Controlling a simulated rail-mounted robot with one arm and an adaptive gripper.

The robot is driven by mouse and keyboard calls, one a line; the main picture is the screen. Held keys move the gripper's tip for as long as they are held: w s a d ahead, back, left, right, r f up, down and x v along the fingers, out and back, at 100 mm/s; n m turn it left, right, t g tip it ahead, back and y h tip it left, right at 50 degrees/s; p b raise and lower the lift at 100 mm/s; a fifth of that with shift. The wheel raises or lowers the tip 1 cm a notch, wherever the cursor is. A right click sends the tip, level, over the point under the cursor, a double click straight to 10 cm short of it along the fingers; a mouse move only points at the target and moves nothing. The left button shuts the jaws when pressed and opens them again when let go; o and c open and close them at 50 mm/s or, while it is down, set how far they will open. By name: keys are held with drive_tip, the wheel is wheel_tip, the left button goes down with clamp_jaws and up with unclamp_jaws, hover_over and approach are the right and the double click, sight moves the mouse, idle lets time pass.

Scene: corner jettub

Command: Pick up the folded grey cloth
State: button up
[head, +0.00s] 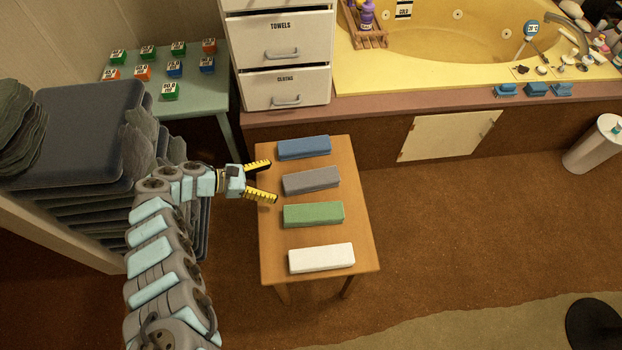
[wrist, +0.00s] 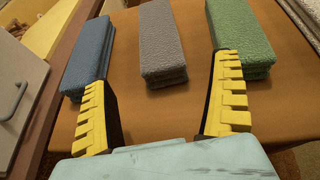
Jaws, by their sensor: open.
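The folded grey cloth (head: 311,181) lies on a small wooden table (head: 272,238), between a blue folded cloth (head: 304,148) and a green one (head: 313,215). In the wrist view the grey cloth (wrist: 163,42) lies ahead, its near end between the lines of my two fingers. My gripper (head: 262,181) is open and empty at the table's left edge. Its yellow toothed fingers point at the cloth's left end and stay short of it. In the wrist view my gripper (wrist: 163,100) shows bare table between its fingertips.
A white folded cloth (head: 321,258) lies at the table's front. The blue cloth (wrist: 90,58) and green cloth (wrist: 238,38) flank the grey one closely. White drawers (head: 283,87) stand behind; a dark stack (head: 80,130) is at left. Floor right of the table is clear.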

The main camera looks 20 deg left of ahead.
sight(291, 182)
drive_tip(key=shift+b+x, duration=0.45)
drive_tip(key=shift+x, duration=3.8)
drive_tip(key=c, duration=1.3)
